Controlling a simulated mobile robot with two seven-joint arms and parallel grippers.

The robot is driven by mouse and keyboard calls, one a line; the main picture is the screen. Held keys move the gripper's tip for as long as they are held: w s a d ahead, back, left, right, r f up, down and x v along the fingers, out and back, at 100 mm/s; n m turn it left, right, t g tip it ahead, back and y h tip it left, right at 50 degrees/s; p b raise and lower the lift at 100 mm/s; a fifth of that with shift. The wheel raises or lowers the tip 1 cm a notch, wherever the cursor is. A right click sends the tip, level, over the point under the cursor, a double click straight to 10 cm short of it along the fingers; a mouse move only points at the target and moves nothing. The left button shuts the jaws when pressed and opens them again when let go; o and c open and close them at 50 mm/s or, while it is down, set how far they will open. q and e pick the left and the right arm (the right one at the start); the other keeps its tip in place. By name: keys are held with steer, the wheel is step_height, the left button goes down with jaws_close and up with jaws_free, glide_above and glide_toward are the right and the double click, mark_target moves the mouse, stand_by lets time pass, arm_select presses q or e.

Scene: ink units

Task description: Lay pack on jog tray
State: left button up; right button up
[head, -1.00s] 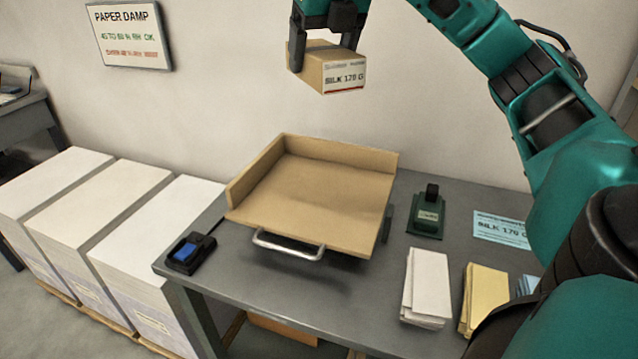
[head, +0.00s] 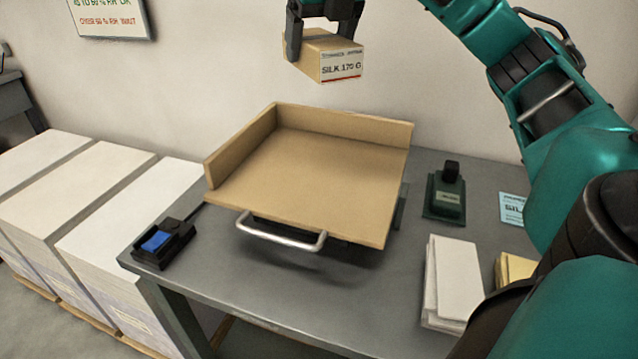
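The pack (head: 327,58) is a tan box with a white end label reading "SILK 170 G". My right gripper (head: 326,30) is shut on it from above, one dark finger on its left side and one at its right. The gripper holds the pack in the air above the back of the jog tray. The jog tray (head: 310,187) is a tan, tilted board with raised walls at the back and left and a metal handle at the front. It is empty. My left gripper is not in view.
A blue-topped pedal (head: 163,243) sits at the grey table's (head: 254,290) left corner. A green stamp-like device (head: 445,194), a blue card (head: 512,208), white sheets (head: 453,280) and yellow sheets (head: 514,268) lie on the right. Tall paper stacks (head: 75,190) stand left. A sign (head: 110,18) hangs on the wall.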

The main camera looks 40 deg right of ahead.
step_height(320, 180, down, 15)
steer(key=b, duration=0.3)
steer(key=shift+f, duration=0.2)
steer(key=shift+f+b, duration=0.45)
steer(key=shift+f, duration=1.9)
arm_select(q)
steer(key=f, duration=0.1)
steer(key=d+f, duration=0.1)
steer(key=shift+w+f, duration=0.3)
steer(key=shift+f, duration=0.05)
arm_select(e)
steer(key=o, duration=0.9)
steer(key=shift+f, duration=0.2)
steer(key=o, duration=0.4)
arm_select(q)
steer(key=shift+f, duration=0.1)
arm_select(e)
steer(key=shift+r, duration=0.1)
